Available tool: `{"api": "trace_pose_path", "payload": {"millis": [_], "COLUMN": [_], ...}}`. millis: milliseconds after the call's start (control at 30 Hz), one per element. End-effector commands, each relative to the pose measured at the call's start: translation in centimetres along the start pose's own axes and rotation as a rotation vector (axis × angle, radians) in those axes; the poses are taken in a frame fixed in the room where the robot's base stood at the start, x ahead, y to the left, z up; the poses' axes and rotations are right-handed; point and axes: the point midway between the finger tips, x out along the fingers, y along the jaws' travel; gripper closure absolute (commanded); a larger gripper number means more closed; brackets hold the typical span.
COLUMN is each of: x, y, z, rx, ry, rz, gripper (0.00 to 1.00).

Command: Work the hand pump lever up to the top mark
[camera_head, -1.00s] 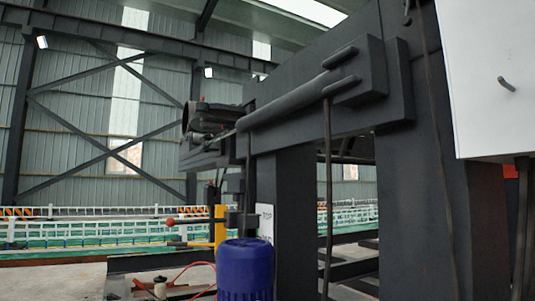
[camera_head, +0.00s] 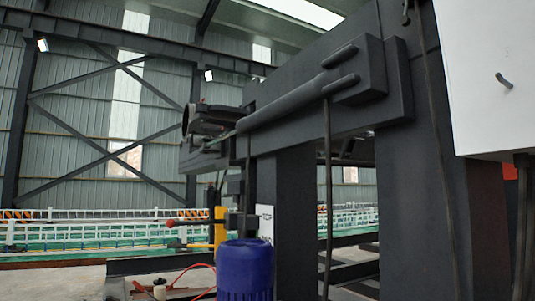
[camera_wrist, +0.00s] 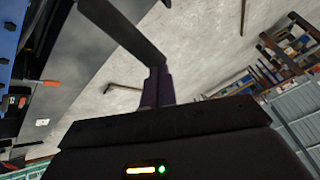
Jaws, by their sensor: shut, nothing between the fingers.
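A thin rod with a red ball knob (camera_head: 170,223) sticks out to the left near a yellow post (camera_head: 219,226), left of the blue motor (camera_head: 244,268). It may be the pump lever; I cannot tell for sure, and no top mark can be made out. My gripper is not visible in the head view. In the wrist view my gripper (camera_wrist: 158,80) has its fingers together, with nothing between them. Small red parts (camera_wrist: 50,83) show at the left there, apart from the fingers; I cannot tell whether one belongs to the lever.
A large dark steel frame (camera_head: 285,200) with a cylinder (camera_head: 295,101) fills the right of the head view. A white cabinet (camera_head: 500,80) hangs at far right. Red hose (camera_head: 190,272) lies low near the motor. Grey floor (camera_wrist: 215,50) is mostly open in the wrist view.

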Motion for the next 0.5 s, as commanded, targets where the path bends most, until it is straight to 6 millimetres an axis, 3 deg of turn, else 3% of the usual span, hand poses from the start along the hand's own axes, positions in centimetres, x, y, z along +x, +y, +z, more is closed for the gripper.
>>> {"api": "trace_pose_path", "payload": {"millis": [200,500], "x": [1.28,1.27], "y": [0.07,0.05], "z": [0.18,0.11], "rx": [0.000,0.000], "ry": [-0.001,0.000], "rz": [-0.001,0.000], "gripper": [1.00,1.00]}}
